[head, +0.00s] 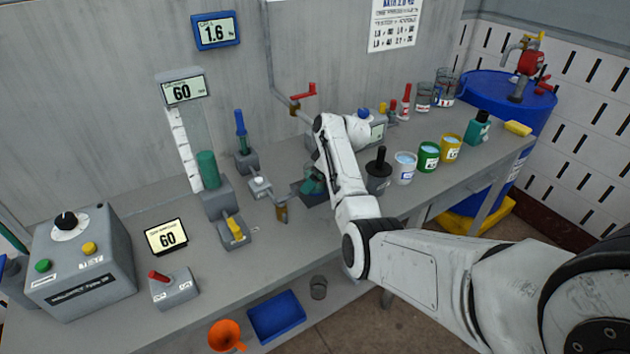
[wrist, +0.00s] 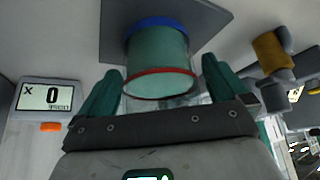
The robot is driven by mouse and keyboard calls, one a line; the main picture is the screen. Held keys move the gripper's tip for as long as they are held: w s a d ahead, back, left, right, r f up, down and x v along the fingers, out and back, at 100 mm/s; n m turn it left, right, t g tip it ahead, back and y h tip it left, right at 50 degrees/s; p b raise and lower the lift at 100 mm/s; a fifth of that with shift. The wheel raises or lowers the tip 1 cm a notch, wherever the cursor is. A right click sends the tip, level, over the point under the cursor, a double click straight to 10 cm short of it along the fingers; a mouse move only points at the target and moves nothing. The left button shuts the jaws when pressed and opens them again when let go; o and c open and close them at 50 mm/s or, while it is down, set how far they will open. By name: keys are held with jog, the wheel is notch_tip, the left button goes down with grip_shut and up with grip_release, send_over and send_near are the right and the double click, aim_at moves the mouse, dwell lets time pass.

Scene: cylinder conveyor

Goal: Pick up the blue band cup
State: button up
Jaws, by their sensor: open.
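In the wrist view, a greenish see-through cup (wrist: 158,52) has a blue band at its far end and a red rim at its near end. Its far end is against a dark square plate (wrist: 116,30). My gripper (wrist: 161,66) is open, with one green finger on each side of the cup's red-rimmed end. A gap shows beside each finger, and nothing is held. In the head view, my arm hides much of this spot; a bit of teal (head: 312,181) shows at the dark plate (head: 312,198), too small to tell apart.
White (head: 405,168), green (head: 428,157) and yellow (head: 451,149) cups stand in a row right of my arm, with a dark pot (head: 379,176). A tap with a yellow-brown body (wrist: 272,52) is close on the right in the wrist view. A display (wrist: 46,97) reads 0.

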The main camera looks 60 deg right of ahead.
jog(key=shift+c, duration=0.2)
jog(key=c, duration=0.9)
jog(key=shift+c, duration=0.7)
jog(key=shift+r, duration=0.2)
